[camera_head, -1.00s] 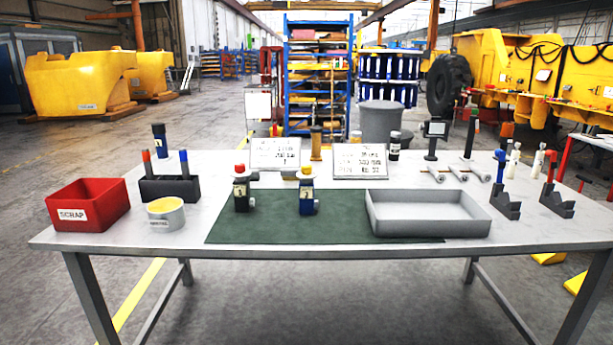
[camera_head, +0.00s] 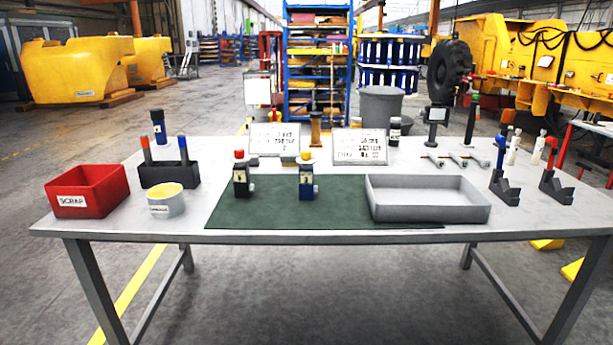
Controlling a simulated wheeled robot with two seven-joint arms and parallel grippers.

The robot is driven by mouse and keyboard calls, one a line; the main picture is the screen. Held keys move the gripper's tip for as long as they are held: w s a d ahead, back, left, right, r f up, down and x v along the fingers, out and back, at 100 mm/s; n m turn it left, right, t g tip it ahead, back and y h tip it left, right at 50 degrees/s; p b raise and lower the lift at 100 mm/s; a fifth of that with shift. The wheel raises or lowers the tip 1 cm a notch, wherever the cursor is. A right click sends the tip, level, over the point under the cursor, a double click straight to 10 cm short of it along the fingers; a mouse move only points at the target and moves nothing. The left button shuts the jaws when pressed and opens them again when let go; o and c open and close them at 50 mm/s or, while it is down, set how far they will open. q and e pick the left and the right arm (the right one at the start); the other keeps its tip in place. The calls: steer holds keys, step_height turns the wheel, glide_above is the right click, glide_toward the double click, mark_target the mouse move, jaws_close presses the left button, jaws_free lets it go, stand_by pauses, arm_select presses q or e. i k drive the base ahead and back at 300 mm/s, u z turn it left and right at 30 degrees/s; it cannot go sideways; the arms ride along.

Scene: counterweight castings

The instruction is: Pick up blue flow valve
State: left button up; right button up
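The blue flow valve (camera_head: 307,182) stands upright on the green mat (camera_head: 270,210), with a blue body, a pale label and a yellow top. To its left on the same mat stands a similar black valve (camera_head: 241,180) with a red top. Neither of my grippers shows in the head view, and nothing touches the valves.
A grey tray (camera_head: 428,208) sits right of the blue valve. A red scrap bin (camera_head: 88,192), a white tub (camera_head: 165,204) and a black holder (camera_head: 168,175) stand left. Sign boards (camera_head: 360,147) stand behind. Dark stands (camera_head: 505,187) are at the right. The mat's front is clear.

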mark_target(308, 189)
steer(key=z, duration=0.6)
steer(key=i, duration=0.9)
steer(key=u, duration=0.35)
